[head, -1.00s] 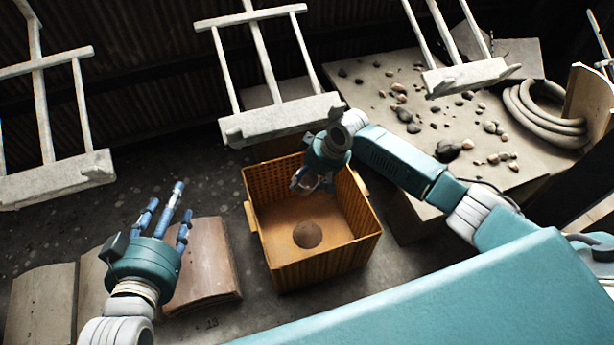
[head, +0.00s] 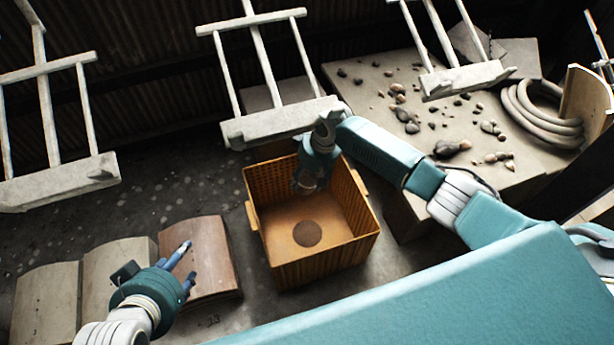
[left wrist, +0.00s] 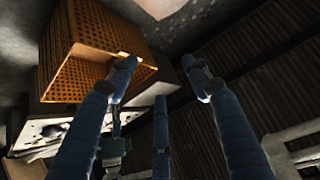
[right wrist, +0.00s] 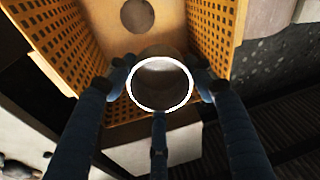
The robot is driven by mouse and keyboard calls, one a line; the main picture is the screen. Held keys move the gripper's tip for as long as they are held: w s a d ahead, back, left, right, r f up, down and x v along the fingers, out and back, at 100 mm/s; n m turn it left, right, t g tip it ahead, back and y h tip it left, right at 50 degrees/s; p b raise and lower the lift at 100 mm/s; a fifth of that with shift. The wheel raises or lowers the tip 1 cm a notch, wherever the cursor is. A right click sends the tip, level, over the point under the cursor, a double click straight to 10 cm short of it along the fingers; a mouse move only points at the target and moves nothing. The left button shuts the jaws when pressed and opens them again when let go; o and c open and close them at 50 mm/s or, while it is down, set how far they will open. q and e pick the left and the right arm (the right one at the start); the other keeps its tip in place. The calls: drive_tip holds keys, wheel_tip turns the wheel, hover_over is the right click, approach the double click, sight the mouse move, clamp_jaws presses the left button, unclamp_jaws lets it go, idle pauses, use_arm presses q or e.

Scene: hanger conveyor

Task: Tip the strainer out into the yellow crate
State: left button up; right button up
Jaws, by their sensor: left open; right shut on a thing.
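The yellow crate (head: 310,262) stands open on the floor in the middle of the head view, with a dark round patch on its bottom. My right gripper (head: 308,186) is over the crate's far part. In the right wrist view my right gripper (right wrist: 162,82) is shut on a round cup-like thing with a white rim (right wrist: 161,108), which I take for the strainer; its inside looks greyish and I cannot tell what it holds. My left gripper (head: 188,266) is open and empty, left of the crate. The crate also shows in the left wrist view (left wrist: 85,50).
Hanging pale frames (head: 285,122) reach down close behind the crate, with others to the left (head: 60,182) and right (head: 465,80). A table (head: 430,160) with scattered stones and a coiled hose (head: 540,115) stands at right. Curved tiles (head: 205,255) lie left of the crate.

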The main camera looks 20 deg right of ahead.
drive_tip(key=shift+r+g+h+p, duration=0.2)
drive_tip(key=shift+g+h+p, duration=0.1)
drive_tip(key=shift+g+h, duration=0.1)
use_arm(q)
drive_tip(key=shift+s+a+f+g, duration=0.2)
drive_tip(key=shift+s+f, duration=0.15)
drive_tip(key=shift+s, duration=0.2)
drive_tip(key=shift+s+a+f+g, duration=0.2)
drive_tip(key=shift+s+f, duration=0.1)
drive_tip(key=shift+s, duration=0.25)
use_arm(e)
drive_tip(key=shift+g+h, duration=0.5)
drive_tip(key=shift+d, duration=0.1)
